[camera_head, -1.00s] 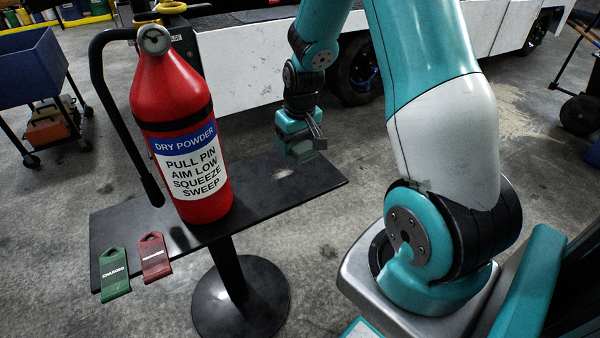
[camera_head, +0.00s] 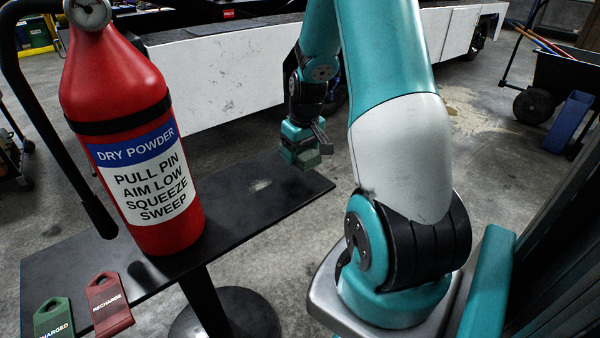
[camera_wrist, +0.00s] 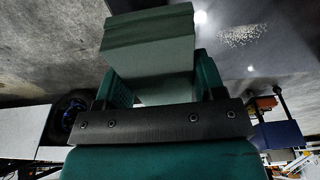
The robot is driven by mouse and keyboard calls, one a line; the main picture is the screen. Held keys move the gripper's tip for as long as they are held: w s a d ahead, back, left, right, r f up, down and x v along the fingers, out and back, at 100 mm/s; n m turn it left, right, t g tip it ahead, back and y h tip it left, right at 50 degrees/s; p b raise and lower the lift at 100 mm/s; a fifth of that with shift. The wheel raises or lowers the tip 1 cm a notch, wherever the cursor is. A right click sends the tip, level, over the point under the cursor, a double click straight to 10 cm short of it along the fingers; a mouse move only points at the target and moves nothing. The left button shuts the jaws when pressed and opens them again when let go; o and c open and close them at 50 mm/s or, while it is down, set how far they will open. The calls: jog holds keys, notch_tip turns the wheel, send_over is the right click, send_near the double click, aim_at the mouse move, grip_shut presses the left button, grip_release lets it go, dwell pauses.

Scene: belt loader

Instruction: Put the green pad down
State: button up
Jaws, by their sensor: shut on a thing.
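My gripper (camera_head: 306,158) is shut on the green pad (camera_head: 309,160) near the far right end of a narrow black stand top (camera_head: 230,200). In the wrist view the pad (camera_wrist: 148,38) is a pale green block between the two jaws, sticking out beyond them. The dark stand top (camera_wrist: 265,40) with a pale worn patch lies beside the pad there. In the head view the pad is small and partly covered by the jaws. I cannot tell whether it touches the top.
A large red fire extinguisher (camera_head: 130,130) stands on the left part of the top. A green tag (camera_head: 54,318) and a red tag (camera_head: 108,300) lie at its near left edge. The right part is bare apart from the worn patch. A white vehicle (camera_head: 220,70) stands behind.

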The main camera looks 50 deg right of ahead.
aim_at(300, 175)
jog(key=shift+f+b, duration=0.55)
jog(key=shift+f, duration=2.1)
jog(key=o, duration=1.1)
jog(key=shift+f, duration=0.15)
jog(key=shift+c, duration=0.2)
